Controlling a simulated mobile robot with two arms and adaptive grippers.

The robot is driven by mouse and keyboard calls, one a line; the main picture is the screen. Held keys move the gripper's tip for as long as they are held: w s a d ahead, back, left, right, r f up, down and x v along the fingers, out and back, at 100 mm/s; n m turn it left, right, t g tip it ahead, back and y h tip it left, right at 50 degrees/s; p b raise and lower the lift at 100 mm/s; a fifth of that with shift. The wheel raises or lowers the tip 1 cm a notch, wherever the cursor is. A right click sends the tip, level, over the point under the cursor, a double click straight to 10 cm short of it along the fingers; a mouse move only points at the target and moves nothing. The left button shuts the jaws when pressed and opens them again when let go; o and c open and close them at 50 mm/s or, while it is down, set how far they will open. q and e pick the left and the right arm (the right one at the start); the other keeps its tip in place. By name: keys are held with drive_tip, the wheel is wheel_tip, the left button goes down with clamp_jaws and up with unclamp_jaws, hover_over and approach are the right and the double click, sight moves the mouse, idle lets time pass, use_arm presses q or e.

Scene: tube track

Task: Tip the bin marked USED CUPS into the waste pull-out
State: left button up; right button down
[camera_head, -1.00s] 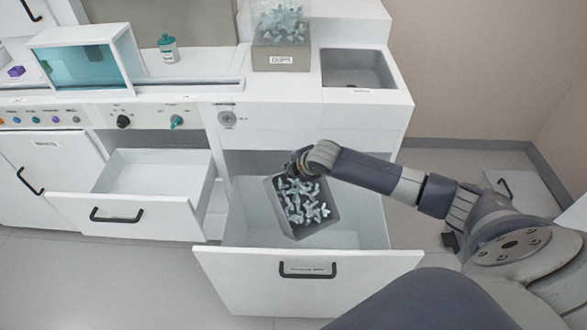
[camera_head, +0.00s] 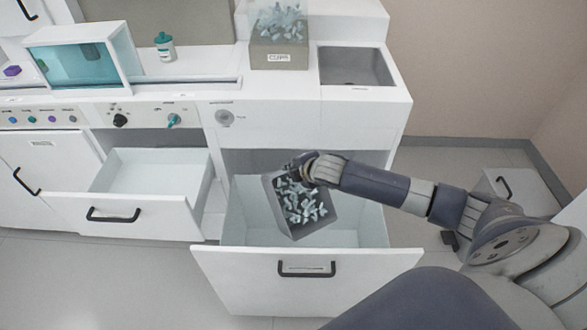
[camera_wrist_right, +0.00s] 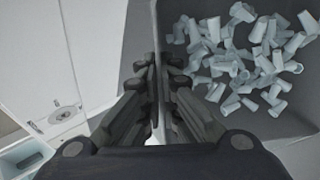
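The grey bin (camera_head: 316,227), full of small pale cups (camera_head: 303,203), is tilted over the open waste pull-out (camera_head: 235,270). The cups are still inside the bin, and its marking does not show. My right gripper (camera_head: 296,166) is at the bin's upper rim. In the right wrist view its fingers (camera_wrist_right: 156,75) are closed on the wall of the bin (camera_wrist_right: 280,125), with the cups to the right. The white pull-out stands out from the cabinet, and the part of its inside that shows is bare. My left gripper is not in view.
Another white drawer (camera_head: 132,212) stands open to the left, and it looks empty. A labelled box of cups (camera_head: 280,55) stands on the counter beside a sink (camera_head: 354,68). A teal-capped bottle (camera_head: 165,46) and a teal-windowed case (camera_head: 83,62) stand further left.

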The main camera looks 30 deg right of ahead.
drive_tip(key=shift+s+f+t+b, duration=0.2)
drive_tip(key=shift+f+t+b, duration=0.1)
drive_tip(key=shift+b, duration=0.2)
drive_tip(key=shift+s+r+t+b, duration=0.35)
drive_tip(key=shift+t+b, duration=0.25)
drive_tip(key=shift+b, duration=0.25)
drive_tip(key=shift+f, duration=0.1)
drive_tip(key=s+t+b, duration=0.1)
drive_tip(key=t+b, duration=0.1)
drive_tip(key=b, duration=0.2)
drive_tip(key=shift+s+f, duration=0.15)
drive_tip(key=shift+f, duration=0.05)
idle(0.8)
drive_tip(key=shift+b, duration=0.3)
